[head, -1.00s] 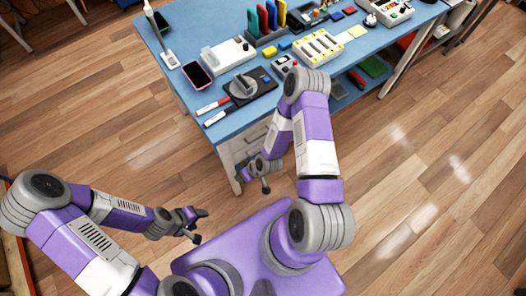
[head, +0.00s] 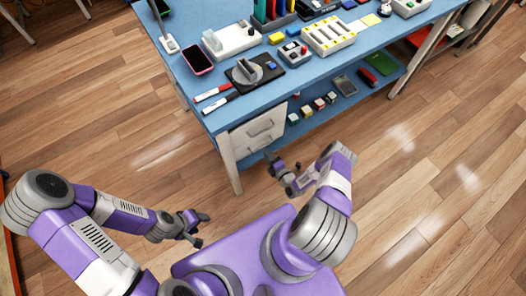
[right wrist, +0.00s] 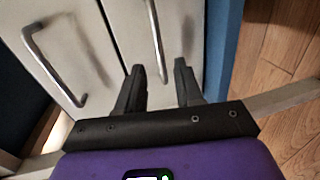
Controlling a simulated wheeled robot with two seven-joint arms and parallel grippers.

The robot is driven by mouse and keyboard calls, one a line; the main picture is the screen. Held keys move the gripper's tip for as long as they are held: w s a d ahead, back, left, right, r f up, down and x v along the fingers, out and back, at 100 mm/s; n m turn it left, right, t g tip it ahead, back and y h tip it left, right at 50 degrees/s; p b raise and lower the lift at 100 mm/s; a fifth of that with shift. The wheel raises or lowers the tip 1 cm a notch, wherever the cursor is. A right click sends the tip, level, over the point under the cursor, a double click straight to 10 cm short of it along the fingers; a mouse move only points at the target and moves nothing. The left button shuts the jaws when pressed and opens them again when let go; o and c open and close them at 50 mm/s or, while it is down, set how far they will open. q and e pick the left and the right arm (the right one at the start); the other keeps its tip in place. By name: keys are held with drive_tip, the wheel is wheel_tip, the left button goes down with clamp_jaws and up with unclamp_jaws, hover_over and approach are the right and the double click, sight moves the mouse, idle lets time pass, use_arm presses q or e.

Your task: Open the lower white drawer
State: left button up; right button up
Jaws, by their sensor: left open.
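The white drawer unit under the blue table shows in the head view, with an upper drawer (head: 252,125) and a lower drawer (head: 250,147). Both appear closed. In the right wrist view, which is turned sideways, the lower drawer's metal handle (right wrist: 156,40) is the right one and the upper drawer's handle (right wrist: 50,65) the left one. My right gripper (head: 281,161) is open and empty before the unit; its fingers (right wrist: 160,75) frame the near end of the lower handle, contact unclear. My left gripper (head: 203,230) is open and empty, away from the table.
The blue tabletop (head: 300,77) carries a pink-edged phone (head: 197,60), markers (head: 213,93), a dark stand (head: 255,75) and several devices. A blue lower shelf (head: 325,121) with small boxes is right of the drawers. A white table leg (head: 231,165) stands at the near corner. The wooden floor is open.

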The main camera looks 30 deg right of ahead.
drive_tip(key=shift+b+x, duration=0.7)
drive_tip(key=shift+x, duration=1.55)
drive_tip(key=shift+c, duration=0.5)
clamp_jaws()
